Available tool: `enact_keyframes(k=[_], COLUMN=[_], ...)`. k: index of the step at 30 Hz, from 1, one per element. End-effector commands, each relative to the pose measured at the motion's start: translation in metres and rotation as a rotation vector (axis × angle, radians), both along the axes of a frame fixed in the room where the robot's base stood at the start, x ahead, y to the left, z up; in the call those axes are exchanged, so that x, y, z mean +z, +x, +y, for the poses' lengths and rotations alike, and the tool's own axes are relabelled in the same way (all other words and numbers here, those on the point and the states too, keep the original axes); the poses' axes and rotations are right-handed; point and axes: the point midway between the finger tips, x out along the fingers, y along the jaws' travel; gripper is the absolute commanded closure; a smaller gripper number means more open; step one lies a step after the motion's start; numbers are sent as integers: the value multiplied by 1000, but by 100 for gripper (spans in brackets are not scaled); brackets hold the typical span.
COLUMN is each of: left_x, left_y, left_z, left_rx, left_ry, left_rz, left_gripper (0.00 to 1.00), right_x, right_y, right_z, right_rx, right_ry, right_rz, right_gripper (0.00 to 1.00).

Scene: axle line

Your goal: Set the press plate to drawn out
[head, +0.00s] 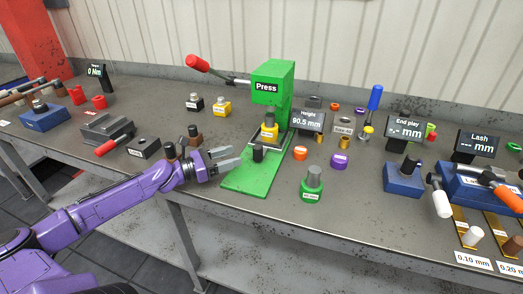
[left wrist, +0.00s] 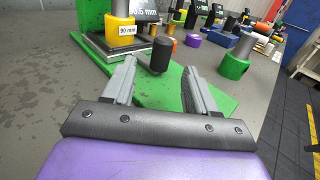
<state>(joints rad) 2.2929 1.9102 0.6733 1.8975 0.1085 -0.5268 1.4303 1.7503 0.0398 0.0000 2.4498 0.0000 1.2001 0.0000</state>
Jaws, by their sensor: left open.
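The green press (head: 272,85) stands on a green base (head: 247,181) at mid-table. In the left wrist view the knob appears between and just beyond the fingertips (left wrist: 159,72). My right gripper is not seen.
A green-based cylinder (head: 312,186) stands right of the base. An orange ring (head: 300,153) and a purple ring (head: 339,161) lie nearby. A dark block (head: 144,148) and brown-based piece (head: 194,136) stand left. The height display (head: 308,121) stands behind right.

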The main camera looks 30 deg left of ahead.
Motion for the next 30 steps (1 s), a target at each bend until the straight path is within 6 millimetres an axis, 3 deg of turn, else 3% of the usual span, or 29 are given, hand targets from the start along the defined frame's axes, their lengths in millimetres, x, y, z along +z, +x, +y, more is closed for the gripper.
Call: enact_keyframes(k=[6, 13, 18, 27, 29, 30], left_x=[-7, -10, -4, 1, 1, 0], left_y=[42, 69, 79, 81, 80, 80], left_z=[-28, -43, -49, -51, -50, -50], left_rx=[-10, -5, -4, -3, -3, -3], left_ry=[10, 12, 7, 4, 4, 5], left_rz=[-3, 3, 3, 2, 2, 2], left_gripper=[43, 43, 43, 43, 59, 72], right_x=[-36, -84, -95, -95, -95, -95], right_y=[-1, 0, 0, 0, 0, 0], right_z=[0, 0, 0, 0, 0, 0], right_rx=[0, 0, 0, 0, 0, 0], right_ry=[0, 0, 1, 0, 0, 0], right_rz=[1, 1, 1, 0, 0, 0], right_gripper=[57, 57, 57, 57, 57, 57])
